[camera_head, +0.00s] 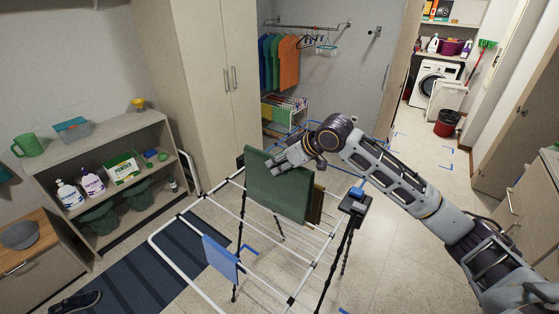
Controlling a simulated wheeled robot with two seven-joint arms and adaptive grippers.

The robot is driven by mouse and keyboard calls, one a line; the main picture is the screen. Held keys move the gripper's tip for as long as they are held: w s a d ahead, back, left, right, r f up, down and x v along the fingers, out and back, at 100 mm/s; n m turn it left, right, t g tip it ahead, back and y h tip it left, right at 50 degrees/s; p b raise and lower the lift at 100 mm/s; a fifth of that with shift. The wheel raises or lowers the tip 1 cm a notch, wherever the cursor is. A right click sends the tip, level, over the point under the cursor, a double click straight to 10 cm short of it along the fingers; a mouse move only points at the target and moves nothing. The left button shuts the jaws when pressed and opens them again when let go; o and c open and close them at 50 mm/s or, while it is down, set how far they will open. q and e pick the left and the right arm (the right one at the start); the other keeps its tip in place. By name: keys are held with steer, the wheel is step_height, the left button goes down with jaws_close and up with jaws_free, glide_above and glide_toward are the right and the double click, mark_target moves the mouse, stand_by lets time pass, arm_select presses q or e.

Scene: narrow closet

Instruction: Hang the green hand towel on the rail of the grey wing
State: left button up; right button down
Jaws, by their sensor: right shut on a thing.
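The green hand towel (278,190) hangs as a flat upright panel at the far part of the drying rack (290,300). My right gripper (279,162) comes in from the right and is shut on the towel near its top edge. The gripper covers part of that edge, so I cannot tell whether the towel rests on a rail or only hangs from the fingers. A white tubular wing (165,260) extends toward the lower left. I cannot make out clearly which wing is grey. My left gripper is not in view.
A blue cloth (220,258) hangs on the rack's near left, and an olive cloth (316,205) hangs just right of the towel. A shelf unit (100,148) stands left and a tall cupboard (205,90) behind. Floor is open toward the washing machine (432,80).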

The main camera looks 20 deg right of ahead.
mark_target(279, 191)
steer(key=shift+f, duration=4.7)
steer(key=shift+f+b, duration=0.6)
steer(key=shift+f, duration=0.75)
steer(key=shift+f+b, duration=4)
steer(key=shift+b, duration=0.25)
steer(key=c, duration=1)
jaws_free()
steer(key=shift+f, duration=0.1)
steer(key=shift+d, duration=0.1)
